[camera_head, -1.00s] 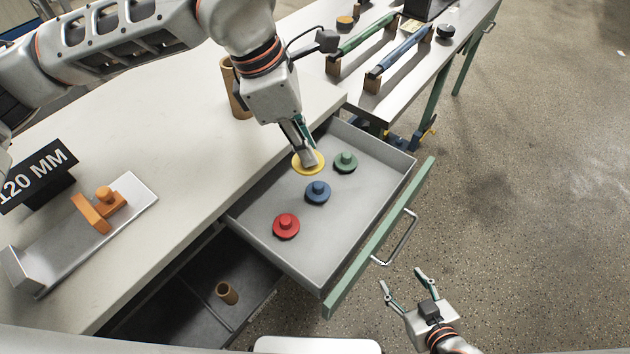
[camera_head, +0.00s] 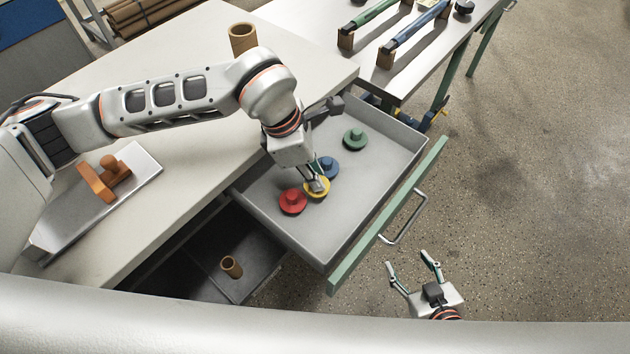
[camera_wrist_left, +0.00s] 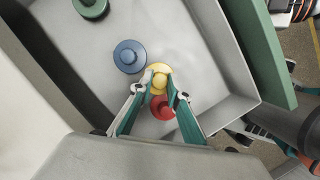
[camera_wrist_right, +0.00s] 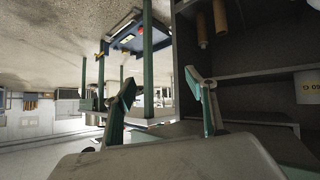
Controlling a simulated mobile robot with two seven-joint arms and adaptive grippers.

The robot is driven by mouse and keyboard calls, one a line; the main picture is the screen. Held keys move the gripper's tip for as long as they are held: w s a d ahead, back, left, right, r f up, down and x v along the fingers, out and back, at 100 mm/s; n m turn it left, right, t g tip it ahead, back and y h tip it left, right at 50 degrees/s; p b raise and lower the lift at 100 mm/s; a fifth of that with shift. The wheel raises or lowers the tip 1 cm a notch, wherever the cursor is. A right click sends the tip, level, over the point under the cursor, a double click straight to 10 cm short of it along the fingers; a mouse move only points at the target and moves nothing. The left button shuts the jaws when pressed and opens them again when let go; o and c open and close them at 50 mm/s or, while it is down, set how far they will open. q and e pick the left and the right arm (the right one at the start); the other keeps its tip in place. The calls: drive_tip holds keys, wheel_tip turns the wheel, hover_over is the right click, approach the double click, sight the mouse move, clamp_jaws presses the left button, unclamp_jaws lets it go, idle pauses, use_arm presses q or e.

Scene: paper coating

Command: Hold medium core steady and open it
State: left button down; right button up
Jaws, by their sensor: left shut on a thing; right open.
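My left gripper (camera_head: 318,186) is shut on the knob of a yellow disc (camera_head: 323,193) inside the open drawer, between the red and blue discs. The left wrist view shows its fingers (camera_wrist_left: 158,84) on the yellow knob (camera_wrist_left: 160,75). My right gripper (camera_head: 412,270) is open and empty, in front of the drawer; its spread fingers (camera_wrist_right: 165,95) show in the right wrist view. One brown tube core (camera_head: 242,38) stands upright on the table. Another core (camera_head: 231,267) is in the lower compartment. I cannot tell which core is the medium one.
The grey drawer (camera_head: 376,202) has a green front (camera_head: 390,215) and metal handle (camera_head: 405,222). It holds a red disc (camera_head: 292,202), a blue disc (camera_head: 328,166) and a green disc (camera_head: 354,138). A metal plate with an orange block (camera_head: 103,180) lies on the table at left.

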use_arm(q)
drive_tip(key=shift+f, duration=1.85)
drive_tip(key=c, duration=2.2)
unclamp_jaws()
drive_tip(key=shift+a+r, duration=0.1)
drive_tip(key=shift+r, duration=0.45)
drive_tip(key=v, duration=1.1)
drive_tip(key=shift+r+p, duration=0.1)
drive_tip(key=shift+p, duration=0.3)
